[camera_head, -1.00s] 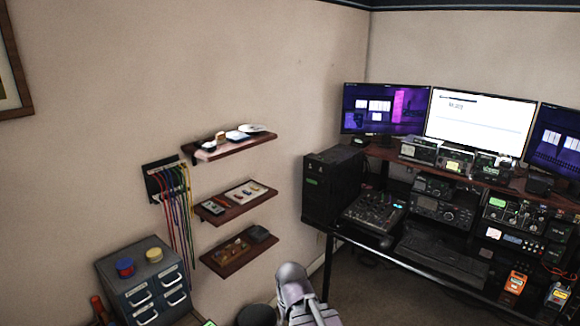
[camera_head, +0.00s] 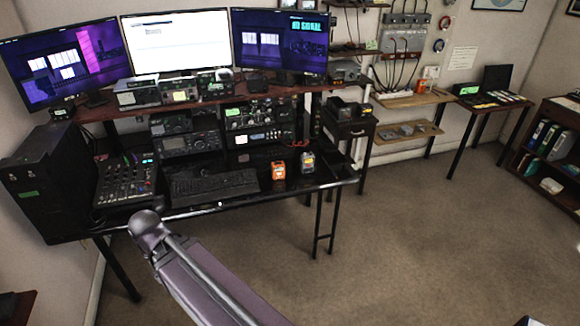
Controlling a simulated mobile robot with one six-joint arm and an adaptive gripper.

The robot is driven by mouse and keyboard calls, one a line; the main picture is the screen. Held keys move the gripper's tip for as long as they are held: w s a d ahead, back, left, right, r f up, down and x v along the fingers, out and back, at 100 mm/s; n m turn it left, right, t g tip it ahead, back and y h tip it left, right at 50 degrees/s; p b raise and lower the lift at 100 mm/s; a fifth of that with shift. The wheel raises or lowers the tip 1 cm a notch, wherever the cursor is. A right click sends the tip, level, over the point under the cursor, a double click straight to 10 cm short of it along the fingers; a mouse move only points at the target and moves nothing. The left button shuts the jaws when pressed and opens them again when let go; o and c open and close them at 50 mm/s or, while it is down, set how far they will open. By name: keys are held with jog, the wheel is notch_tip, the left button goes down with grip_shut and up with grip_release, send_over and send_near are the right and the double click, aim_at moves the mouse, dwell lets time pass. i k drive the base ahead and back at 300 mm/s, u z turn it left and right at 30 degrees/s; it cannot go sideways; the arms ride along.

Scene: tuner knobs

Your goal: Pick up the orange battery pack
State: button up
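An orange battery pack (camera_head: 279,170) stands upright on the black desk (camera_head: 230,203), right of the keyboard, near the desk's front edge. A second pack, grey with a yellowish or orange part (camera_head: 308,162), stands just right of it. My arm shows at the bottom centre, in front of the desk and apart from both packs. My gripper's fingers do not show in this view.
A keyboard (camera_head: 214,187), a mixer (camera_head: 125,181) and radio units (camera_head: 188,143) fill the desk's left and middle. A black case (camera_head: 48,180) stands at the left. Open carpet (camera_head: 420,230) lies to the right. A small black cabinet (camera_head: 352,128) stands behind the desk's right end.

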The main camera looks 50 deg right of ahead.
aim_at(279, 166)
jog(key=z, duration=0.65)
jog(key=i, duration=1.05)
jog(key=z, duration=0.45)
